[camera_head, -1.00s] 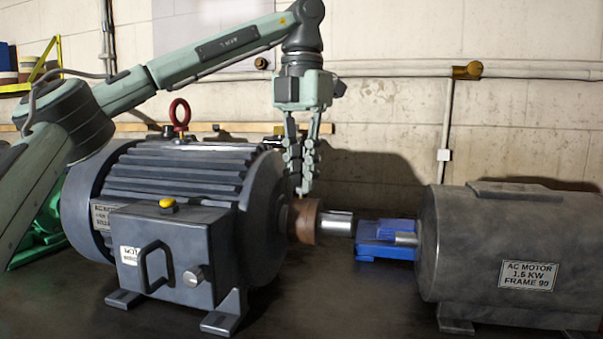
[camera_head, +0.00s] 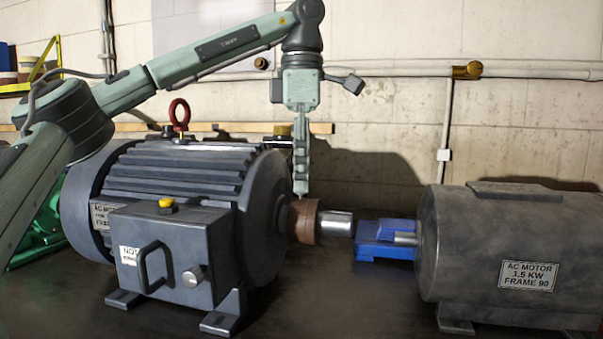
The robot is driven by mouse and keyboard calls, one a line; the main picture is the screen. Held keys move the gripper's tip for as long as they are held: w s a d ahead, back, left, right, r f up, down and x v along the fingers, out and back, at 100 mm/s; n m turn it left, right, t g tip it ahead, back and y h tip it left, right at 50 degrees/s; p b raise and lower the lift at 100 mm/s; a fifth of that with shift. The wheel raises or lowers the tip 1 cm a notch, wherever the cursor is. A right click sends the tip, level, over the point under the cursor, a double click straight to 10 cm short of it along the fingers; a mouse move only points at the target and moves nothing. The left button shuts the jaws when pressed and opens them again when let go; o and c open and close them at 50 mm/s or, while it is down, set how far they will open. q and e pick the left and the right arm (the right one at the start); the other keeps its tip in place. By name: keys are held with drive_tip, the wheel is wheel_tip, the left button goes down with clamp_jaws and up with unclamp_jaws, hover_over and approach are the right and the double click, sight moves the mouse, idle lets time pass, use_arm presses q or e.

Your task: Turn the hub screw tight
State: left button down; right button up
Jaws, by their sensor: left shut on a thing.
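A rust-brown hub (camera_head: 305,222) sits around the shaft (camera_head: 335,224) of the large dark grey motor (camera_head: 180,180). My left gripper (camera_head: 300,190) points straight down onto the top of the hub, seen edge-on so its fingers overlap. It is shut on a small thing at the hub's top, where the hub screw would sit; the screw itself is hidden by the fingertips. My right gripper is not in view.
A second grey motor (camera_head: 520,255), labelled AC motor 1.5 kW frame 90, stands at the right. A blue block (camera_head: 385,240) lies between the motors. A red lifting eye (camera_head: 179,113) rises from the large motor. A green object (camera_head: 45,235) stands behind left.

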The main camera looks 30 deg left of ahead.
use_arm(q)
drive_tip(key=shift+r+m, duration=0.15)
drive_tip(key=shift+m, duration=1.75)
drive_tip(key=c, duration=1.5)
unclamp_jaws()
drive_tip(key=shift+s, duration=0.15)
wheel_tip(320, 180, up, 12)
drive_tip(key=shift+f, duration=0.1)
